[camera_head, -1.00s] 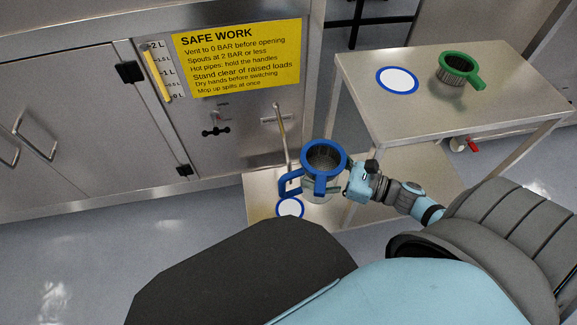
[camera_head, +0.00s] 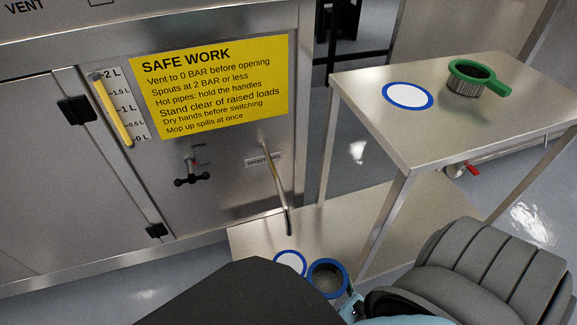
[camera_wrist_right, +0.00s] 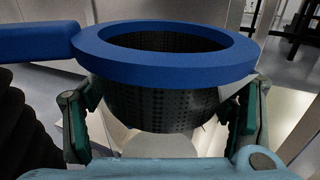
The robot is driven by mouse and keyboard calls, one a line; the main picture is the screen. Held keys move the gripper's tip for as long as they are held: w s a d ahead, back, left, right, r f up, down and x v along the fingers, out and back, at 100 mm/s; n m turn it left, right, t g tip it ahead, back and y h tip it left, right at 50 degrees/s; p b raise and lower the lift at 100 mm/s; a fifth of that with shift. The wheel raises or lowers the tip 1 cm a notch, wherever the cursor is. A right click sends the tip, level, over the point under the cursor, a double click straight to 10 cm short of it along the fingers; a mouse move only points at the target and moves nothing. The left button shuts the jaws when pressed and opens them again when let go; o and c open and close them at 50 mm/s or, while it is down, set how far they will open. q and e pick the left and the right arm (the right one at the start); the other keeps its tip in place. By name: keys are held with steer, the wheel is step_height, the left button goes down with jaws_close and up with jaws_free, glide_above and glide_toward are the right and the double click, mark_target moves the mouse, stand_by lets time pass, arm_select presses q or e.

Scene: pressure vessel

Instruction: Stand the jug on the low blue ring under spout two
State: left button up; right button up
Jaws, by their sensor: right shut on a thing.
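The jug (camera_head: 328,281) has a blue rim, a blue handle and a dark speckled inside. It shows upright in the right wrist view (camera_wrist_right: 165,100), its handle to the left. My right gripper (camera_wrist_right: 160,118) is shut on the jug's body below the rim. The low blue ring (camera_head: 290,263), with a white middle, lies on the low shelf (camera_head: 250,241). In the head view the jug is just right of the ring; its height above the shelf cannot be told. The spout two pipe (camera_head: 277,190) comes down above the ring. My left gripper is not in view.
A steel table (camera_head: 400,140) at the right holds another blue ring (camera_head: 408,96) and a green-rimmed vessel (camera_head: 467,80). Its front leg (camera_head: 383,225) stands close right of the jug. A valve handle (camera_head: 192,180) sticks out of the panel.

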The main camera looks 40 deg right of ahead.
steer(key=w+f+b, duration=0.3)
steer(key=w+b, duration=0.1)
steer(key=w, duration=1)
steer(key=shift+a+f, duration=0.25)
steer(key=shift+a, duration=0.15)
steer(key=o, duration=1.9)
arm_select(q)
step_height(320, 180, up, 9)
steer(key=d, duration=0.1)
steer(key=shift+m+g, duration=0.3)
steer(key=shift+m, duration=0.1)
arm_select(e)
steer(key=shift+o, duration=0.2)
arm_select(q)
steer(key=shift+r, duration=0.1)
arm_select(e)
steer(key=s, duration=1.2)
steer(key=shift+d+p, duration=0.3)
steer(key=shift+p, duration=0.05)
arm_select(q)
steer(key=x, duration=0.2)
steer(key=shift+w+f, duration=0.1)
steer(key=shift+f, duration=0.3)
